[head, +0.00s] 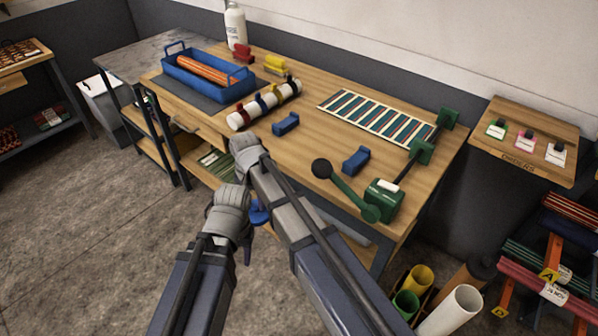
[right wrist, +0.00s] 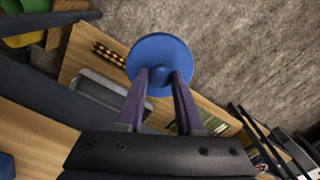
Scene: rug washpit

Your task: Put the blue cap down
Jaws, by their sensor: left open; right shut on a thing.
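The blue cap (right wrist: 160,52) is a round disc with a short stem, held between the two fingers of my right gripper (right wrist: 160,82) in the right wrist view. That gripper is shut on it, over the floor and lower shelf at the table's front. In the head view a small part of the blue cap (head: 259,213) shows between my two arms; the right gripper's fingers are mostly hidden there. My left gripper (head: 247,251) is low in front of the table, open and mostly hidden behind my arms.
The wooden table (head: 300,155) has bare patches near its front edge. It carries a white roll with coloured bands (head: 265,106), two blue blocks (head: 286,124) (head: 356,160), a blue tray (head: 187,83), a striped rug (head: 375,119) and a green lever device (head: 383,200).

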